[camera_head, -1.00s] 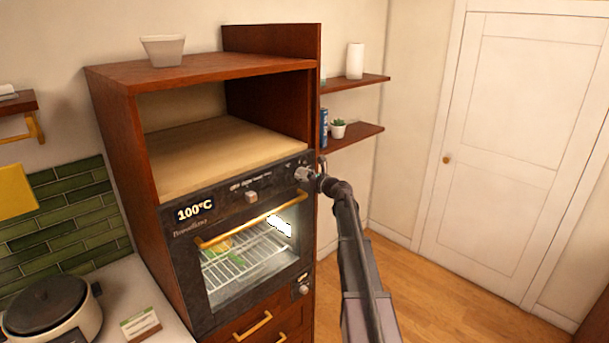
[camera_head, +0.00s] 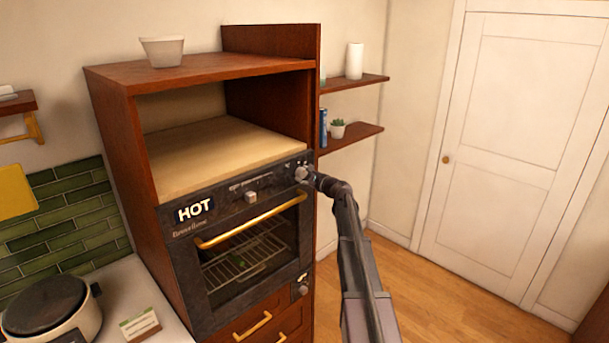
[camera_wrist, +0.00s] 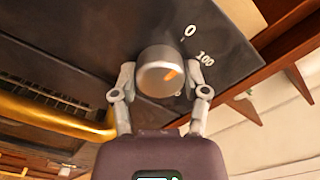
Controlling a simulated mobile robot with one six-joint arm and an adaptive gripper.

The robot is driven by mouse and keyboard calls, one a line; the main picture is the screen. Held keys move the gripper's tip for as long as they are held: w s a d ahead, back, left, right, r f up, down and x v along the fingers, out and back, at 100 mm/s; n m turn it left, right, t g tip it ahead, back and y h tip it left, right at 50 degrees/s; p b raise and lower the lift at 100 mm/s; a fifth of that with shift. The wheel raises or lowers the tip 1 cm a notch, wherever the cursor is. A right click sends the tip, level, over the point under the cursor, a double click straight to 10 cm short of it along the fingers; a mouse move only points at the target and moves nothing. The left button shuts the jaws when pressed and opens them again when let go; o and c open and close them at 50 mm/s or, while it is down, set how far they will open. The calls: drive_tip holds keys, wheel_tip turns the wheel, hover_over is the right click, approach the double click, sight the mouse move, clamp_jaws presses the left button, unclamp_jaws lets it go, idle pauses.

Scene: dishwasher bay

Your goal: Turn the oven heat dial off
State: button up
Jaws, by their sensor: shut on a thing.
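The oven (camera_head: 240,245) is built into a brown wooden cabinet, and its display (camera_head: 194,210) reads "HOT". The oven interior is dark. The heat dial (camera_wrist: 158,68) is a round silver knob with an orange mark, on the dark panel at the oven's upper right. The numbers "0" and "100" are printed beyond it in the wrist view. My gripper (camera_wrist: 160,82) is shut on this dial, one finger at each side. In the head view my gripper (camera_head: 308,176) is at the panel's right end and hides part of the dial.
A gold oven handle (camera_head: 250,220) runs below the panel. Another knob (camera_head: 251,197) sits mid-panel and one more (camera_head: 303,290) lower right. Shelves (camera_head: 350,138) with a small plant are behind my arm. The floor (camera_head: 450,270) to the right is clear.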

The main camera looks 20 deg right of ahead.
drive_tip(key=shift+w, duration=0.1)
idle(0.4)
drive_tip(key=o, duration=1.2)
drive_tip(key=shift+d, duration=0.1)
drive_tip(key=shift+c, duration=0.2)
drive_tip(key=shift+s+d, duration=0.1)
drive_tip(key=shift+s, duration=0.5)
drive_tip(key=v, duration=1.1)
